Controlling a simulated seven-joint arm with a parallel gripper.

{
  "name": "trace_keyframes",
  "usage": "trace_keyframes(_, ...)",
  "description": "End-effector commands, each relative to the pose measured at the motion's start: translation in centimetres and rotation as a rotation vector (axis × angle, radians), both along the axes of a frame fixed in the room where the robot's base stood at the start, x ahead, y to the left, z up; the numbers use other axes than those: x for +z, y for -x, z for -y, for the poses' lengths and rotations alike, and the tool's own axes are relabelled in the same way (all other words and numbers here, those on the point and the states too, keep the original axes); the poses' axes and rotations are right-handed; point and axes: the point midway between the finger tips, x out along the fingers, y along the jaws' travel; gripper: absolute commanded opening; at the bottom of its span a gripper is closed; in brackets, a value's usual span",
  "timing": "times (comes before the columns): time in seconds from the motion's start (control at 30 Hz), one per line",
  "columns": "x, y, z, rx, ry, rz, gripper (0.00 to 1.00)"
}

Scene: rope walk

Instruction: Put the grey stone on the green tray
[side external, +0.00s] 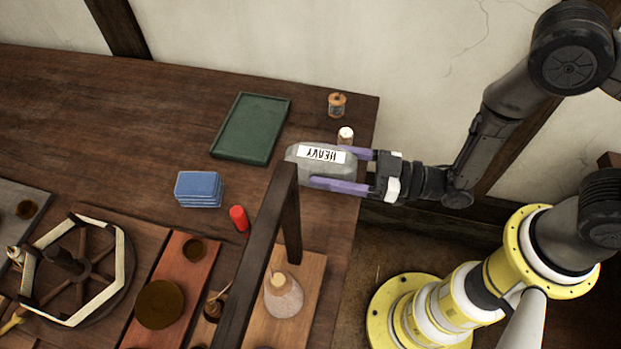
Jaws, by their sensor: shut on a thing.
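The grey stone (305,167) is a rounded block with a white label reading "HEAVY", which appears upside down. My gripper (340,170) is shut on it, one purple finger along each side. The stone is near the right end of the table, to the right of and below the green tray in the picture. I cannot tell how high it is above the table. The green tray (250,128) lies flat on the table with a low rim, and it is empty.
A dark wooden frame (290,215) stands just below the stone, partly overlapping it. A white-topped candle-like item (345,135) and a small spool (337,104) are near the right edge. A blue stack (199,188) and red cylinder (239,218) lie left. Table left of the tray is clear.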

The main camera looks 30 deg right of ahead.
Motion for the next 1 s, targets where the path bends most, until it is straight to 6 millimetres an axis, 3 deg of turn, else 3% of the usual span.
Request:
trace_keyframes(0.2,-2.1,-1.6,-1.3,0.002,-0.007,0.009,0.00)
trace_keyframes(0.6,-4.1,-3.0,-2.4,0.001,-0.007,0.010,0.00)
trace_keyframes(0.8,-6.2,-3.0,-2.4,0.001,-0.007,0.008,0.00)
trace_keyframes(1.0,-6.6,-3.0,-2.4,0.001,-0.009,0.011,0.00)
